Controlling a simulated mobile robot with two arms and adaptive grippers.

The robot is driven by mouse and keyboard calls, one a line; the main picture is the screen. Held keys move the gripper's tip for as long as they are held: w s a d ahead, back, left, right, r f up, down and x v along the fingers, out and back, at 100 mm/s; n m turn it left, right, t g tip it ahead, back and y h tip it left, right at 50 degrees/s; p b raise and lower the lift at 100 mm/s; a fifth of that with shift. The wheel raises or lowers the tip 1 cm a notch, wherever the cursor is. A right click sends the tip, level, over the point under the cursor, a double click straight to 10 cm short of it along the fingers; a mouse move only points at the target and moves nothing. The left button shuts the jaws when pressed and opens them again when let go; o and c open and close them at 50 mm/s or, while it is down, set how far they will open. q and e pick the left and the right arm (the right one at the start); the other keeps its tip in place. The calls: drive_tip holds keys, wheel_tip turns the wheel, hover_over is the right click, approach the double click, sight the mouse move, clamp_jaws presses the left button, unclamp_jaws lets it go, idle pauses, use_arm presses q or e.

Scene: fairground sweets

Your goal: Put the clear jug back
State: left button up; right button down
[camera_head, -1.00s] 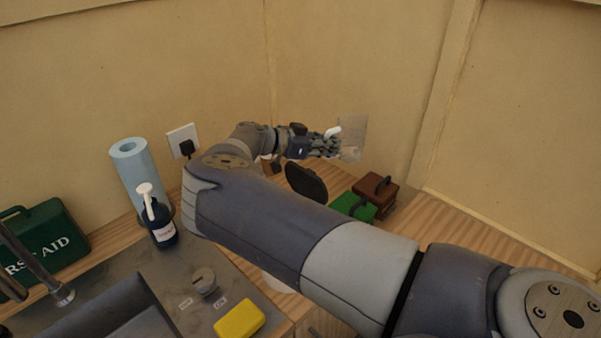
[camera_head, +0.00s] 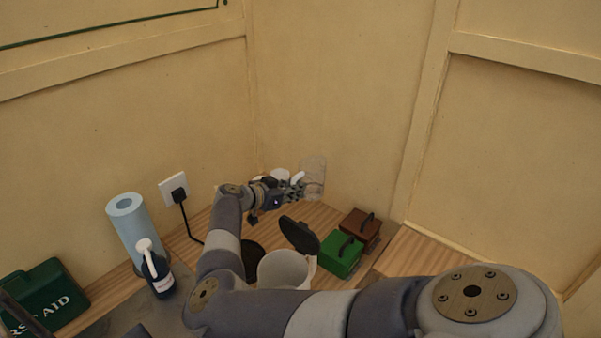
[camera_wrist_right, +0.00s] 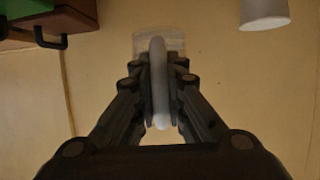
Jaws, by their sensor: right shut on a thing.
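The clear jug (camera_head: 315,176) is a see-through vessel with a white handle, held up in the air in front of the back wall. My right gripper (camera_head: 294,188) is shut on its handle. In the right wrist view the white handle (camera_wrist_right: 159,85) stands between the two fingers of my right gripper (camera_wrist_right: 160,92), with the clear body (camera_wrist_right: 175,44) beyond it. The jug is clear of the counter. My left gripper is not in view.
Below the jug stand a white container (camera_head: 282,269) with a raised black lid (camera_head: 299,235), a green box (camera_head: 341,257) and a brown box (camera_head: 361,228). At left are a blue roll (camera_head: 134,232), a pump bottle (camera_head: 158,274) and a first aid case (camera_head: 47,298). Counter (camera_head: 425,256) at right is bare.

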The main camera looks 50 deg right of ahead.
drive_tip(key=shift+n+t, duration=0.6)
drive_tip(key=f+b, duration=0.2)
drive_tip(key=f, duration=0.1)
drive_tip(key=a+f+b, duration=0.1)
drive_tip(key=f+b, duration=0.1)
drive_tip(key=f, duration=0.2)
drive_tip(key=w+a+f+b, duration=0.1)
drive_tip(key=f+b, duration=0.1)
drive_tip(key=f, duration=0.1)
drive_tip(key=shift+a+f, duration=0.2)
drive_tip(key=shift+r, duration=0.1)
drive_tip(key=shift+s, duration=0.1)
drive_tip(key=c, duration=1.6)
unclamp_jaws()
drive_tip(key=shift+f, duration=0.2)
drive_tip(key=shift+c, duration=0.2)
